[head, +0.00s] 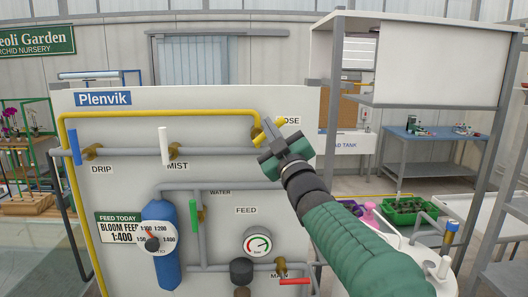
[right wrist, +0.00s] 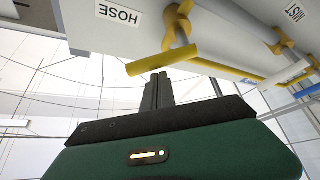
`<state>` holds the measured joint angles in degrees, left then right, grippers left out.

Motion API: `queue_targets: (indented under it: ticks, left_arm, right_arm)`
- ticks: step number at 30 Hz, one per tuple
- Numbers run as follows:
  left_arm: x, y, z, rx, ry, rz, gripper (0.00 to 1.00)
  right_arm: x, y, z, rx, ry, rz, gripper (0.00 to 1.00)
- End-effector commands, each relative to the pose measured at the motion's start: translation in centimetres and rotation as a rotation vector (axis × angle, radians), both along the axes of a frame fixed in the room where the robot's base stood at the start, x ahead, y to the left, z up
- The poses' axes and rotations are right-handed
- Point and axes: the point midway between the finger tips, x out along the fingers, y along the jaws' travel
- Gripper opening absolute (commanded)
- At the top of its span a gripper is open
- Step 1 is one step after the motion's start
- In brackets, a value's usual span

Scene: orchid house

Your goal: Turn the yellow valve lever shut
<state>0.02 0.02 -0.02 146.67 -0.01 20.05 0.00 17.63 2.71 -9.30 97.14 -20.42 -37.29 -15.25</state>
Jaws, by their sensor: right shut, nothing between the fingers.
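The yellow valve lever (head: 272,130) is at the upper right of the white panel, beside the partly hidden HOSE label. In the head view it slants up to the right. It also shows in the right wrist view (right wrist: 163,61), standing out in front of its brass-coloured valve body (right wrist: 179,27). My right gripper (head: 268,140) is shut and empty, close to the lever. In the right wrist view its fingertips (right wrist: 157,76) are just below the middle of the lever; I cannot tell whether they touch it. My left gripper is not in view.
The panel (head: 115,195) carries a blue lever (head: 75,147), a white lever (head: 164,146), a green lever (head: 194,217) and a red lever (head: 294,282). A gauge (head: 258,244) and blue cylinder (head: 166,268) sit lower. A grey shelf frame (head: 332,90) stands right of the panel.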

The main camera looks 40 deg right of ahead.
Motion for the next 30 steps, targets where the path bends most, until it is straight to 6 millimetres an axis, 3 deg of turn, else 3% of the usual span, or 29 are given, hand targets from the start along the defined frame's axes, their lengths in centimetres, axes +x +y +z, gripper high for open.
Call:
queue_targets:
  ticks: [1,3,12,18,30]
  left_arm:
    - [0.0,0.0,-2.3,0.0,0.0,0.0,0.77]
    - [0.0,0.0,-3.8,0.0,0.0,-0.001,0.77]
    - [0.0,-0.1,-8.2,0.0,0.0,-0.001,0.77]
    - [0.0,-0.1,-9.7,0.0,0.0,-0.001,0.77]
    - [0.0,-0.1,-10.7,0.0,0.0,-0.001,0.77]
  right_arm:
    - [-0.1,-0.2,-1.4,0.035,-0.024,0.001,0.0]
    - [-0.2,-0.5,-1.7,0.093,-0.058,0.002,0.0]
    - [-0.4,-0.9,-2.5,0.318,-0.191,0.002,0.0]
    - [-0.5,-1.1,-2.8,0.427,-0.258,0.002,0.0]
    - [-0.7,-1.4,-3.0,0.419,-0.254,0.0,0.0]
